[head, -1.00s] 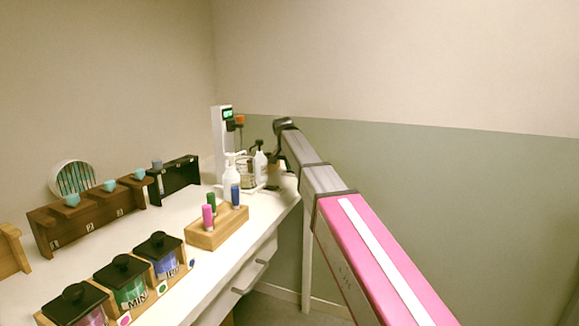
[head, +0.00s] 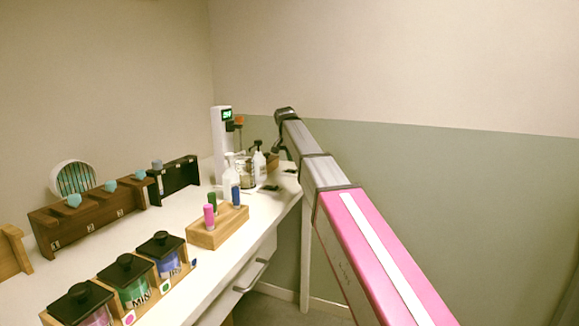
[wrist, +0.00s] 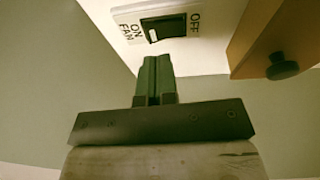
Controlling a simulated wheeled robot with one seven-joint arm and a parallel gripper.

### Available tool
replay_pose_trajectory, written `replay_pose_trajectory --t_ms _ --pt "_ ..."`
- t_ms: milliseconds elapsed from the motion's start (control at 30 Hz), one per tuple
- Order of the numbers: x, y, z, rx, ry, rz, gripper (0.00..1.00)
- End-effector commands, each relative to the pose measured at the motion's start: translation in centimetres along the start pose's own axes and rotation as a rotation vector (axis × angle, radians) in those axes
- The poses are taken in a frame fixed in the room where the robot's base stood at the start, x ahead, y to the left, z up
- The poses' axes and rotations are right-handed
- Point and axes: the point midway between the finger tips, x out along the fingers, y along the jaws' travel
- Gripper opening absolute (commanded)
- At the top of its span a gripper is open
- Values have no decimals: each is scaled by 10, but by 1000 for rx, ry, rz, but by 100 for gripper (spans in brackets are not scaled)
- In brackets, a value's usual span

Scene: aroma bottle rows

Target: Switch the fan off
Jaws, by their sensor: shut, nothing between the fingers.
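The fan switch (wrist: 163,27) shows in the wrist view, a dark rocker in a white plate (wrist: 128,14) marked ON and FAN at its left end and OFF at its right end. A small white mark shows on the rocker's ON side. My gripper (wrist: 157,60) is shut and empty, its tips just below the rocker in the picture. I cannot tell whether they touch it. In the head view my gripper (head: 279,151) hangs at the arm's far end, over the back of the white counter (head: 200,205). I cannot make out the switch there.
A wooden front (wrist: 275,35) with a dark knob (wrist: 282,66) is close right of my gripper. White bottles (head: 230,172) and a white tower with a green display (head: 221,140) stand near the arm's end. A wooden block (head: 217,230) holds coloured bottles nearer.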

Motion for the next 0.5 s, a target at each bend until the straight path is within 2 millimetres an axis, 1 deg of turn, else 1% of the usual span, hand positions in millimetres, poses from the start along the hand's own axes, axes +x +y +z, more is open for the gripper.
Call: replay_pose_trajectory --t_ms 33,200,400,500 --pt "-12 -2 0 -1 1 -2 0" --pt "-49 -6 0 -1 2 -3 0" --pt "-82 -8 0 -1 2 -3 0" --pt "-91 -9 0 -1 1 -3 0"
